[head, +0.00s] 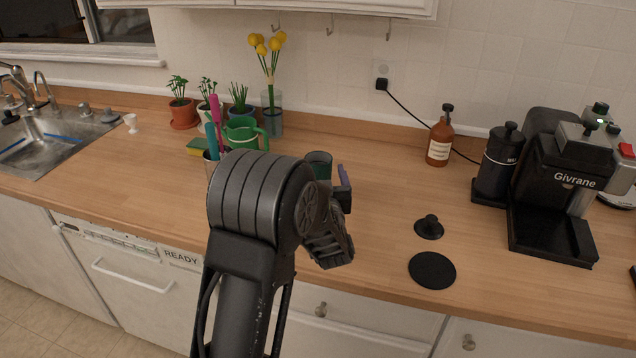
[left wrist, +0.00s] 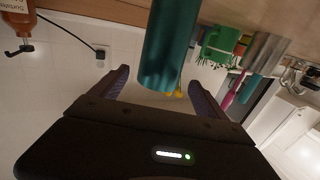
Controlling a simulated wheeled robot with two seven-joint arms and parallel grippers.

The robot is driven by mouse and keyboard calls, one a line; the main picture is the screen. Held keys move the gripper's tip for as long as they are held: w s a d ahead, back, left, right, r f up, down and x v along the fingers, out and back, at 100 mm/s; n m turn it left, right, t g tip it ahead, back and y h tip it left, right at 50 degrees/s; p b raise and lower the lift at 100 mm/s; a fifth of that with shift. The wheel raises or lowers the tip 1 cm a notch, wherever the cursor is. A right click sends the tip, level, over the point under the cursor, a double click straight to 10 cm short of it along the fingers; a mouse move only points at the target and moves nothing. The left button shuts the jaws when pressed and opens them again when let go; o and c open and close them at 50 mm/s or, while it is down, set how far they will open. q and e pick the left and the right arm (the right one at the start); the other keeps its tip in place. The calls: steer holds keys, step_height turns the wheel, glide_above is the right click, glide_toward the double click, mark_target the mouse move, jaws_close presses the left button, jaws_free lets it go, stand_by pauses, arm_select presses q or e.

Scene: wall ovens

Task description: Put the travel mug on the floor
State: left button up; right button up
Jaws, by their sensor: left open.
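The travel mug is most likely the teal cylinder (left wrist: 168,48) in the left wrist view, where the picture is turned over and the counter is at the top. In the head view its dark green top (head: 319,160) shows just behind my left arm; its lower part is hidden. My left gripper (head: 341,182) is over the counter beside it. In the left wrist view the open fingers (left wrist: 159,78) lie on either side of the mug's image, with a gap at each side. Whether the mug is fully between them I cannot tell. My right gripper is not in view.
A green mug (head: 243,132), potted plants (head: 182,108) and a flower vase (head: 272,115) stand left behind my arm. A brown bottle (head: 440,140) and coffee machine (head: 560,185) stand right. Black discs (head: 432,269) lie on the counter (head: 370,240). Floor (head: 50,325) shows lower left.

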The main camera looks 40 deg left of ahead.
mark_target(317, 157)
arm_select(q)
steer(key=x, duration=0.2)
steer(key=shift+w+a, duration=0.25)
steer(key=p+x, duration=0.2)
steer(key=x, duration=0.2)
steer(key=shift+w+a, duration=0.2)
steer(key=shift+w, duration=0.1)
steer(key=shift+w+a+f, duration=0.1)
steer(key=shift+w+a, duration=0.05)
steer(key=shift+w, duration=0.05)
stand_by(0.3)
jaws_close()
stand_by(0.8)
